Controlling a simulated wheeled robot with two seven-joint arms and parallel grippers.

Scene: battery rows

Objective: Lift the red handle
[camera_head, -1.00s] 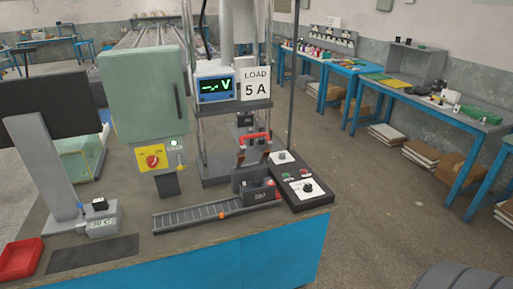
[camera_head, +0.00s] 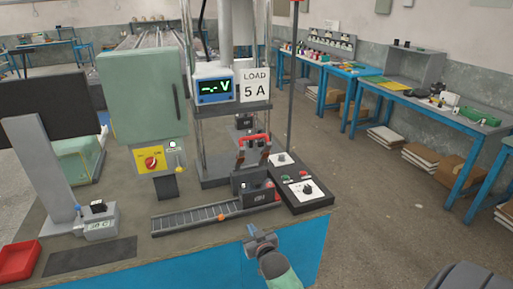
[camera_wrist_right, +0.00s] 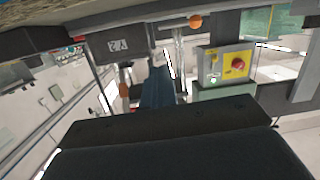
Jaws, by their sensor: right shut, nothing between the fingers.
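The red handle (camera_head: 254,138) is a red bar on two uprights, at the front of the test stand below the "LOAD 5 A" sign in the head view. A small dark block (camera_head: 252,185) stands in front of it. My right gripper (camera_head: 252,233) is at the front edge of the bench, in front of and below the handle and apart from it. It is shut and empty. In the right wrist view the dark gripper body fills the lower part, and I cannot clearly make out the handle there. My left gripper is not in view.
A grey rail (camera_head: 190,219) with an orange marker lies along the bench front. A black control box (camera_head: 300,190) stands at the right. A green cabinet (camera_head: 143,95) with a yellow switch panel (camera_head: 150,160) stands left of the stand. A red tray (camera_head: 18,261) lies far left.

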